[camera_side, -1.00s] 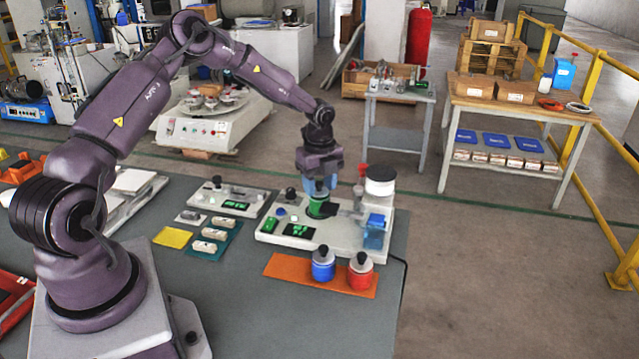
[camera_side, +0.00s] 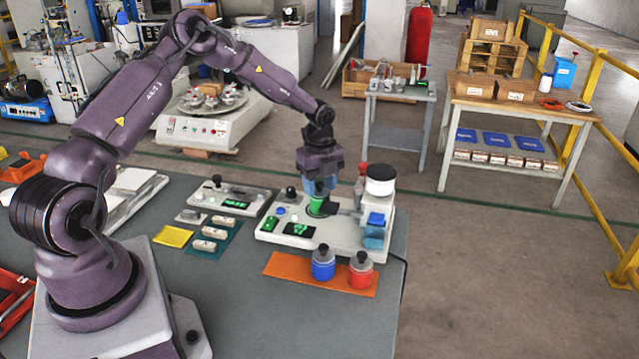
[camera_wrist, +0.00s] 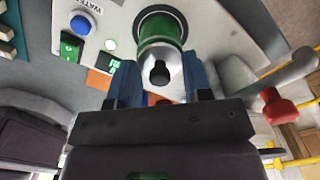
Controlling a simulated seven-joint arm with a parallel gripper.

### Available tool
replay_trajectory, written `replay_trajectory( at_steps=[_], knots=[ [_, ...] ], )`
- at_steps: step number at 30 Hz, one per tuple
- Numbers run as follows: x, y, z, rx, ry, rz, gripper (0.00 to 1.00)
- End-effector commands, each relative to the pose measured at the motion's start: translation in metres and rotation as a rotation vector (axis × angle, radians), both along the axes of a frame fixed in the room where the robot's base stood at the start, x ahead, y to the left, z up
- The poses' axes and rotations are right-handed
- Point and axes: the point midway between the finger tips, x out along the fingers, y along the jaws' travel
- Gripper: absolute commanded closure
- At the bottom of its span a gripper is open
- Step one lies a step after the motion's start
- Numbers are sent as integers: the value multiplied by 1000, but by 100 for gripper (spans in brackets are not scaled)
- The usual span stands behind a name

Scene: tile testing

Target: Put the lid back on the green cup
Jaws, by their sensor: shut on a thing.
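The green cup (camera_side: 316,204) stands on the light bench unit, in a dark round seat. In the wrist view the green cup (camera_wrist: 158,32) shows just beyond the fingers. The pale lid (camera_wrist: 173,72) with its black knob (camera_wrist: 160,73) lies between my blue fingers, against the near end of the cup. My gripper (camera_wrist: 162,84) is shut on the lid. In the side view my gripper (camera_side: 319,186) points down right over the cup, and its fingers hide the lid. I cannot tell whether the lid is fully seated.
A blue cup (camera_side: 323,265) and a red cup (camera_side: 361,274), both lidded, stand on an orange mat (camera_side: 290,268) in front. A white container with a black top (camera_side: 380,182) and a red-topped post (camera_wrist: 278,105) stand right of my gripper.

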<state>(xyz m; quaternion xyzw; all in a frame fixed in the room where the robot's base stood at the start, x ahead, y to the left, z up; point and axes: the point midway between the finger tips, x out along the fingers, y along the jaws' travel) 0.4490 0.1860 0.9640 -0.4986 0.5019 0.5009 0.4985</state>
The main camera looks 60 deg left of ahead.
Motion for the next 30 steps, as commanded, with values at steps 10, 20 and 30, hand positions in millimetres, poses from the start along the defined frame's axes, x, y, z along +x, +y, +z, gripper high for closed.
replay_trajectory(
  at_steps=[10, 20, 30],
  knots=[
    [0, 0, 0, 1, -1, 0, 34],
    [0, 0, 0, 1, 0, -1, 4],
    [0, 1, 3, 1, -1, 0, 0]
  ],
)
